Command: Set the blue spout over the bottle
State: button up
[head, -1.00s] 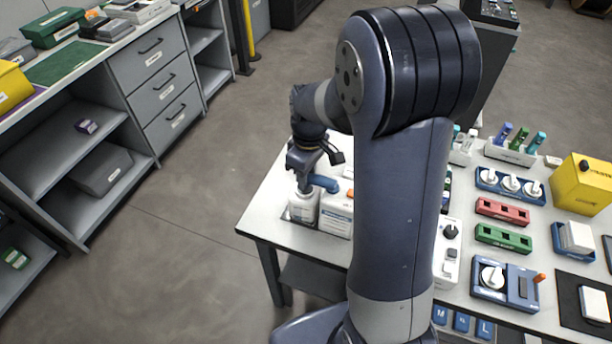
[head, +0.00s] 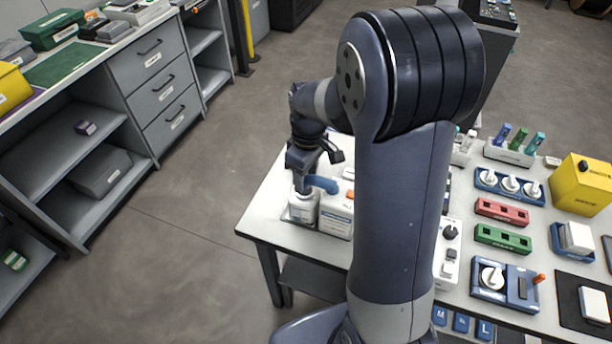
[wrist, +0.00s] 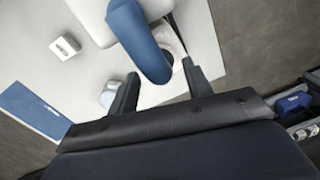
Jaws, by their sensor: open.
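The blue spout (head: 322,184) is a curved tube just right of my gripper (head: 303,187) in the head view. My gripper (wrist: 160,75) is open there, with a gap between the spout and the left finger.
A white labelled container (head: 337,217) stands right beside the bottle at the table's left corner. My arm hides the middle of the table (head: 262,222). Coloured racks, a blue knob unit (head: 505,284) and a yellow box (head: 584,184) fill the right side.

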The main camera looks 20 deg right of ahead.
notch_tip(320, 180, up, 10)
jog(key=shift+w+d, duration=0.25)
jog(key=shift+d, duration=0.05)
jog(key=f, duration=1)
jog(key=shift+s+a+f, duration=0.25)
jog(key=shift+a+f, duration=0.05)
jog(key=shift+f, duration=0.05)
jog(key=shift+s, duration=0.1)
